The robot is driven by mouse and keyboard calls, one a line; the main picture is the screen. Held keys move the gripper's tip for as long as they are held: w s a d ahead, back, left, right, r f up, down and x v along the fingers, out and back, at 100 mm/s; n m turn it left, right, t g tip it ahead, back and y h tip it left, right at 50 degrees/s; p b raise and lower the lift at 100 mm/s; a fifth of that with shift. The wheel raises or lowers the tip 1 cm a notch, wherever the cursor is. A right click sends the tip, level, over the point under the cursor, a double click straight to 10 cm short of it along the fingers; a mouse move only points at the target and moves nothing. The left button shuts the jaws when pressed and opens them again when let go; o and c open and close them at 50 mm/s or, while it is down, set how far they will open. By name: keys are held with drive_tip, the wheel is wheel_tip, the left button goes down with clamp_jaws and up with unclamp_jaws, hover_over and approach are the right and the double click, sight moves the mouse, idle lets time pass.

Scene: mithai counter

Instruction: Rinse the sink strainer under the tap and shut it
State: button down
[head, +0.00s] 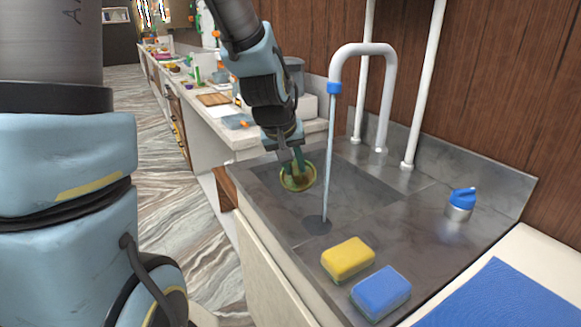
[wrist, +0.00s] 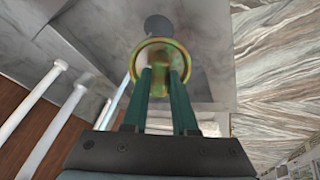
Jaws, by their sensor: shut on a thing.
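My gripper (head: 299,162) is shut on the sink strainer (head: 297,180), a round brass-and-olive piece, and holds it above the sink. In the wrist view the strainer (wrist: 157,43) sits between the green fingertips (wrist: 161,75). The white tap (head: 362,48) has a blue nozzle, and a thin pale-blue stream of water (head: 328,150) runs down from it to the dark round drain (head: 317,225). The strainer is just left of the stream in the head view and looks apart from it. A blue-topped metal knob (head: 461,203) stands on the right of the sink top.
A yellow sponge (head: 347,258) and a blue sponge (head: 381,293) lie at the sink's front. A blue mat (head: 497,296) lies on the white counter at lower right. Two white pipes (head: 424,85) rise behind the sink. A cluttered counter (head: 207,112) runs away at the back left.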

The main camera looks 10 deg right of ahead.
drive_tip(key=w+d+f, duration=0.2)
drive_tip(key=w+d, duration=0.6)
drive_tip(key=w, duration=0.2)
drive_tip(key=shift+d+f, duration=0.35)
drive_tip(key=shift+d, duration=0.05)
idle(0.3)
drive_tip(key=shift+s+d, duration=0.1)
idle(0.4)
drive_tip(key=shift+s+d, duration=0.3)
drive_tip(key=shift+d, duration=0.05)
drive_tip(key=shift+w+a, duration=0.1)
drive_tip(key=shift+w+a, duration=0.3)
drive_tip(key=shift+a, duration=0.05)
idle(0.3)
drive_tip(key=shift+s+d, duration=0.1)
drive_tip(key=shift+d, duration=0.05)
drive_tip(key=shift+s+d, duration=0.3)
